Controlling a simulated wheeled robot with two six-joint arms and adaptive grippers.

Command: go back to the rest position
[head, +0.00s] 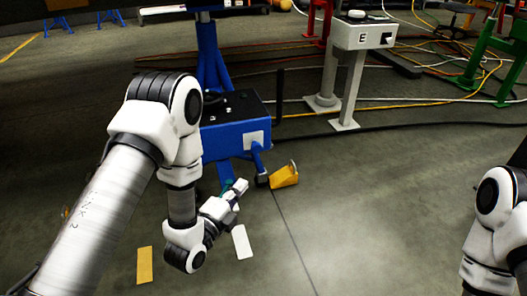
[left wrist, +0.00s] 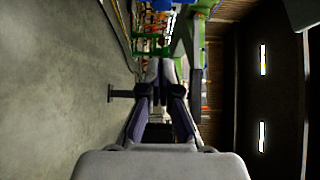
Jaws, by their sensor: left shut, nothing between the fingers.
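My left arm reaches in from the left of the head view, and its gripper (head: 238,188) hangs in front of the blue stand, above the floor. In the left wrist view the two fingers of my left gripper (left wrist: 160,72) are together at their tips, with nothing between them. Part of my right arm shows at the right edge of the head view; its gripper is out of frame.
A blue stand (head: 238,138) stands behind my left gripper, with a yellow wedge (head: 285,176) beside it. A grey post with a box marked E (head: 363,37) stands farther back. Cables (head: 400,104) cross the floor. The floor at front centre (head: 370,220) is clear.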

